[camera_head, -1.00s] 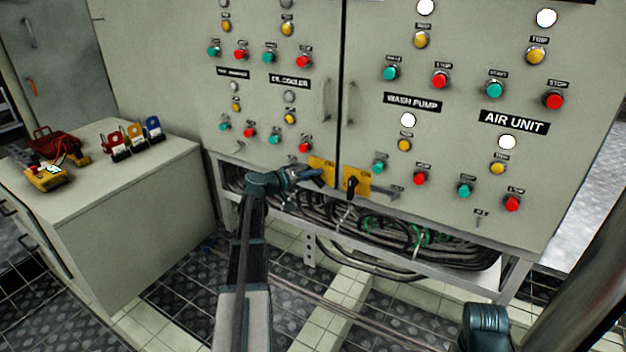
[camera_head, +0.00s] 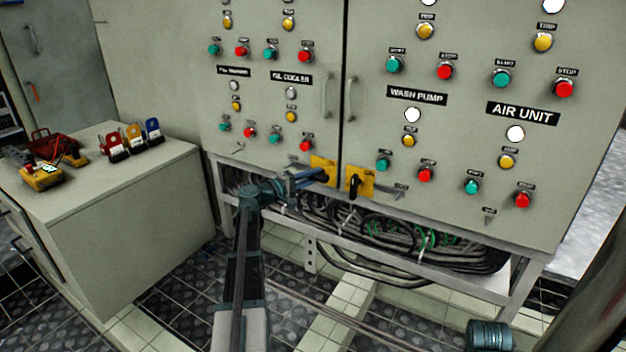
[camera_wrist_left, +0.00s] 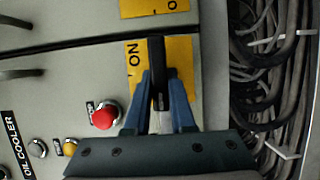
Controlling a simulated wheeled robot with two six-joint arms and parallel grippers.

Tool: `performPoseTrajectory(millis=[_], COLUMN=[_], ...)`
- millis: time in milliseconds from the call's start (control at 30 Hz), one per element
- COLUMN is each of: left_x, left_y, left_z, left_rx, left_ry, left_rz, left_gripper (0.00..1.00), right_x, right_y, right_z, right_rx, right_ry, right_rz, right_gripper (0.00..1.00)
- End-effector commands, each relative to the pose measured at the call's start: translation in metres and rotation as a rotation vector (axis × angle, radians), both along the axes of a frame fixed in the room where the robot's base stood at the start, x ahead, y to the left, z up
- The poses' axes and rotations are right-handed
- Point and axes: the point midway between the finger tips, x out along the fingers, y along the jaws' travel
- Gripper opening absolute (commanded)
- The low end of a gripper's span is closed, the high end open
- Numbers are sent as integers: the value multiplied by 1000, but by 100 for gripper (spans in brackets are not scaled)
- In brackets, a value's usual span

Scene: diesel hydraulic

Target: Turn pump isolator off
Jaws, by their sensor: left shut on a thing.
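The left isolator is a yellow plate (camera_head: 322,166) with a dark handle, low on the cabinet by the door seam. In the left wrist view its yellow plate (camera_wrist_left: 180,52) reads ON beside the black handle (camera_wrist_left: 157,58). My left gripper (camera_head: 318,178) is at this plate, its blue fingers (camera_wrist_left: 160,90) shut on the black handle. A second yellow isolator plate (camera_head: 359,181) with a black handle sits just right of the seam, untouched. In the head view my gripper hides most of the left handle. My right gripper is not in view.
The grey cabinet (camera_head: 270,100) carries several buttons and lamps, with a red button (camera_head: 305,146) just above the left isolator. Cables (camera_head: 390,235) run in the open frame below. A bench (camera_head: 120,195) with padlocks and a meter (camera_head: 45,177) stands left.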

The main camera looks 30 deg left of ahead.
Motion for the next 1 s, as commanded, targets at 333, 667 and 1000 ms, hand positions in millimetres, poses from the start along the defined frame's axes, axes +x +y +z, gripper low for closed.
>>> performPoseTrajectory(millis=[333,667,1000], left_x=[0,0,0], left_y=[0,0,0], left_z=[-1,-1,0], left_rx=[-25,-24,-24], left_ry=[0,0,-2], left_rz=[-1,0,0], left_gripper=[0,41,52], right_x=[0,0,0], right_y=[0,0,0], right_z=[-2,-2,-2], right_rx=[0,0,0], right_ry=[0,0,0], right_rz=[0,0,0], right_gripper=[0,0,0])
